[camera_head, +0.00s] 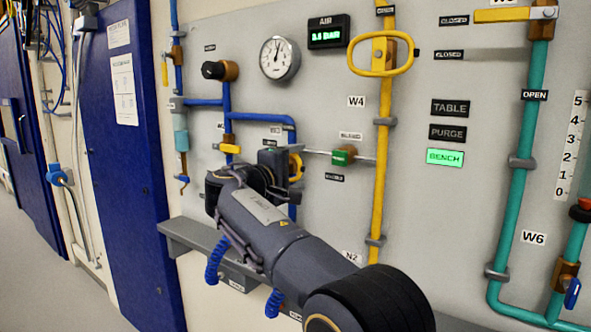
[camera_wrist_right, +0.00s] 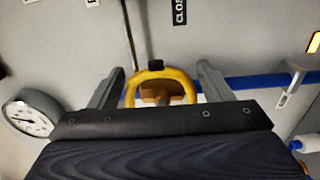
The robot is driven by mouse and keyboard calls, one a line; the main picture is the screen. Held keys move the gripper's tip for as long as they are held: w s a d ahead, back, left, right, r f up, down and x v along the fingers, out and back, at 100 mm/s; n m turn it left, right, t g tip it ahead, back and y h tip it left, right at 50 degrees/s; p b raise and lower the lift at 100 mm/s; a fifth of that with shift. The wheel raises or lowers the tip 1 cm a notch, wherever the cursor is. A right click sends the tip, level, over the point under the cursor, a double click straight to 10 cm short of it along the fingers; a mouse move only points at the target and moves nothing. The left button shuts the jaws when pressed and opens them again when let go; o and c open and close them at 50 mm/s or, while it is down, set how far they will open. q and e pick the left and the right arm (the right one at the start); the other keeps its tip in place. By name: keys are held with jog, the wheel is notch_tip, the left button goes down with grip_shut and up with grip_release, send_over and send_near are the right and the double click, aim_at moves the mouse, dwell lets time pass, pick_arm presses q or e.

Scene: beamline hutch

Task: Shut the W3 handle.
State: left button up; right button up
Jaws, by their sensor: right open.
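A yellow loop handle on a brown valve body shows in the wrist view (camera_wrist_right: 181,78), in line with a blue pipe. It also shows in the head view (camera_head: 298,168), partly hidden behind my gripper. No W3 label is readable, so I cannot confirm from lettering that this is the W3 handle. My right gripper (camera_head: 276,168) is at the panel by this handle. In the wrist view my right gripper (camera_wrist_right: 161,68) is open, with one finger on each side of the loop and gaps between. My left gripper is out of view.
A larger yellow loop handle (camera_head: 408,60) sits up and right on the yellow pipe (camera_head: 380,150), near the W4 label. A green valve (camera_head: 343,155) is just right of my gripper. A gauge (camera_head: 280,58) is above, and a grey ledge (camera_head: 205,250) runs below.

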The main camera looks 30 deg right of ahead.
jog(key=v, duration=0.7)
jog(key=shift+s+a, duration=0.15)
jog(key=shift+a, duration=0.2)
